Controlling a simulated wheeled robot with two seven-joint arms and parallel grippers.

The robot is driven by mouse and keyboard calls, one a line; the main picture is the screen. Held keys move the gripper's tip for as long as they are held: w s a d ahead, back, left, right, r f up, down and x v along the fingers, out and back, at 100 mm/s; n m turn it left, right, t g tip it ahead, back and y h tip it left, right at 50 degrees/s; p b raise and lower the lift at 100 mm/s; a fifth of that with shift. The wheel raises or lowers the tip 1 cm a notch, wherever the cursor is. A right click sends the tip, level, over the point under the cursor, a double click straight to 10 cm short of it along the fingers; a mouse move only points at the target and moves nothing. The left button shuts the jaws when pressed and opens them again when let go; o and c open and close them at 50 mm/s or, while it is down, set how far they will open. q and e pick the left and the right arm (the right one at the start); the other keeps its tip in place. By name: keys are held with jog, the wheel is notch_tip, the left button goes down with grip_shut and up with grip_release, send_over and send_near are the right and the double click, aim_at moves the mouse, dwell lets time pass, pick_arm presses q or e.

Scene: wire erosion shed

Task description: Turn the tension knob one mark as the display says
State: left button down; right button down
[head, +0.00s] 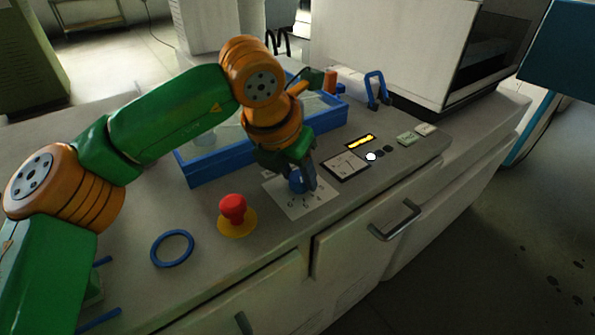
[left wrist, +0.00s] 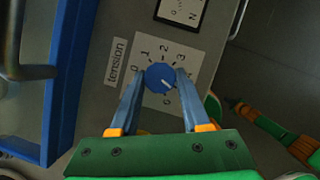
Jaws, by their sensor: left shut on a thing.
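The blue tension knob (head: 296,183) sits on a pale dial plate (head: 312,206) on the bench top. In the left wrist view the knob (left wrist: 160,77) is ringed by numbers, with the word "tension" beside them; its short white line slants toward the lower right. The exact mark it meets is hard to read. My left gripper (head: 304,184) is over the plate, its two fingers (left wrist: 159,80) shut on opposite sides of the knob. A small display (head: 360,142) glows yellow; its text is too small to read. My right gripper is not seen.
A red mushroom button (head: 233,208) on a yellow base stands left of the plate, near a blue ring (head: 172,249). A blue-rimmed tank (head: 220,162) lies behind. A dark-framed panel (head: 345,165) and small buttons (head: 372,156) sit right of the knob.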

aim_at(282, 194)
pick_arm(q)
jog(key=m+p, duration=0.1)
jog(key=m+g+h+p, duration=0.1)
jog(key=m, duration=0.1)
jog(key=shift+a+r+m, duration=0.1)
jog(key=shift+r+m, duration=0.1)
jog(key=shift+m, duration=0.1)
jog(key=m+g+p, duration=0.1)
jog(key=m+p, duration=0.1)
jog(key=shift+w+m+h, duration=0.1)
jog(key=shift+m+h, duration=0.2)
jog(key=shift+h, duration=0.1)
jog(key=shift+f+m+p, duration=0.1)
jog(key=shift+m+p, duration=0.25)
jog(key=shift+m, duration=0.15)
jog(key=shift+c, duration=1.8)
grip_release()
jog(key=shift+w+f, duration=0.1)
jog(key=v, duration=0.7)
